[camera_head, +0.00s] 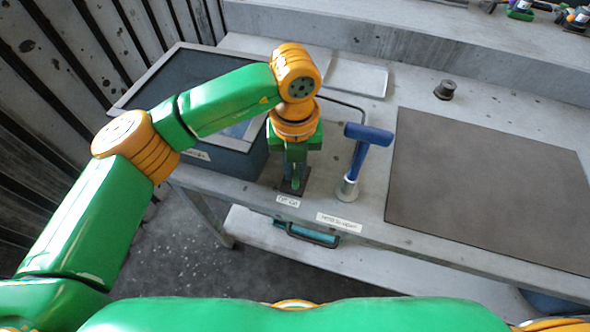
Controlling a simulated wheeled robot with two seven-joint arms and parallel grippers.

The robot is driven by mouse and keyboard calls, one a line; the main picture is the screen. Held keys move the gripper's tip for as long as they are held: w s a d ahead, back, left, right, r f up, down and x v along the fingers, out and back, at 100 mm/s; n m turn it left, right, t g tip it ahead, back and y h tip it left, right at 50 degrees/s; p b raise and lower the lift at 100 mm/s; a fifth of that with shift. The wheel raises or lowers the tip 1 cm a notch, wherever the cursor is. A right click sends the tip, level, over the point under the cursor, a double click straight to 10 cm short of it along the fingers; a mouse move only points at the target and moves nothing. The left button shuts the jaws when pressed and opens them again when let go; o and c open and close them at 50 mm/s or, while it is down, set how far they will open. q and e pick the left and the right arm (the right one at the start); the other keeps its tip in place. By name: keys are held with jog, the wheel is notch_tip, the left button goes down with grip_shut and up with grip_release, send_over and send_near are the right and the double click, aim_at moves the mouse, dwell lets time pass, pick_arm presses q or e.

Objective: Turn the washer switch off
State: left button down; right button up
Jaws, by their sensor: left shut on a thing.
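The washer switch sits on a small dark base (283,187) at the front edge of the bench, just behind a small white label (287,201) whose text is too small to read surely. My left gripper (293,184) points down onto it and is shut on the switch. The fingers and wrist hide most of the switch, so I cannot tell its position. The washer (225,158) is a blue-grey tub with a dark top and pale rim, left of and behind the gripper. My right gripper is out of view.
A blue-handled tool (362,150) stands upright in a metal holder close to the right of my left gripper. A second white label (339,222) lies in front. A large dark mat (480,180) lies bare on the right. A small dark cylinder (445,90) stands behind it.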

aim_at(295, 172)
pick_arm(q)
jog(key=shift+n+b, duration=0.35)
jog(key=shift+n, duration=0.45)
jog(key=c, duration=0.9)
grip_release()
jog(key=shift+o, duration=0.2)
jog(key=shift+r, duration=0.1)
notch_tip(295, 172, up, 7)
jog(key=shift+b, duration=0.65)
